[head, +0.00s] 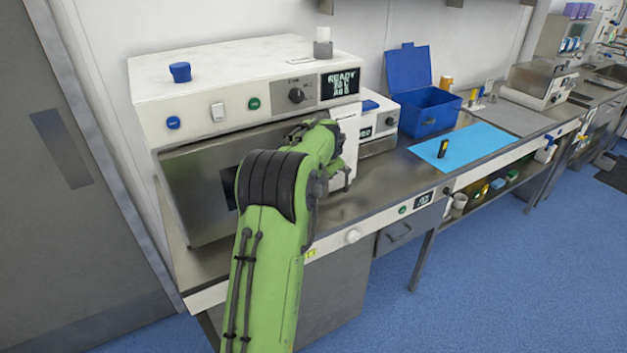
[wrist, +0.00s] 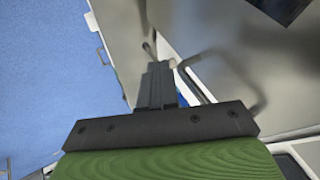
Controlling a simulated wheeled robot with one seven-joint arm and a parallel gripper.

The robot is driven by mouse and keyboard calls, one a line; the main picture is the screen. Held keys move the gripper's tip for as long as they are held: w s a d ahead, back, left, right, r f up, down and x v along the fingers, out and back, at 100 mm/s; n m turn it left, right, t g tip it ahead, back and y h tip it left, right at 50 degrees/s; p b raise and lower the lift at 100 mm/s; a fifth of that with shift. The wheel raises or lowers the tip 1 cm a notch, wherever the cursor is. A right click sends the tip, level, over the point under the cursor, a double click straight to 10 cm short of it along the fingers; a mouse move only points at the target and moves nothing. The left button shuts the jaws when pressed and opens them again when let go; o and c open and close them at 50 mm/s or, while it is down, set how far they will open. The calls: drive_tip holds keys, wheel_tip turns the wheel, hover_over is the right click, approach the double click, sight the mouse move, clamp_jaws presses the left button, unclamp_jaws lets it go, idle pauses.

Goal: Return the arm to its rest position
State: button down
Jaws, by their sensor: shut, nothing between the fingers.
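My green arm (head: 270,240) reaches up from the bottom of the head view toward the front of a white-topped oven-like machine (head: 220,90). The arm's far end is bent to the right, and my gripper's fingertips cannot be made out there. In the wrist view my gripper (wrist: 158,70) is shut, its dark fingers together with nothing between them. It is over or near the steel worktop's front edge, with blue floor on the left of that view.
The steel worktop (head: 360,205) runs to the right. On it are a small white device (head: 378,124), an open blue box (head: 425,108), and a light-blue mat (head: 480,143) with a small black-and-yellow item (head: 442,149). A grey door (head: 50,200) stands at left. The blue floor (head: 480,280) in front is clear.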

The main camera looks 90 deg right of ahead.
drive_tip(key=w+v, duration=0.1)
drive_tip(key=v, duration=0.5)
drive_tip(key=shift+r, duration=0.35)
drive_tip(key=shift+a, duration=0.2)
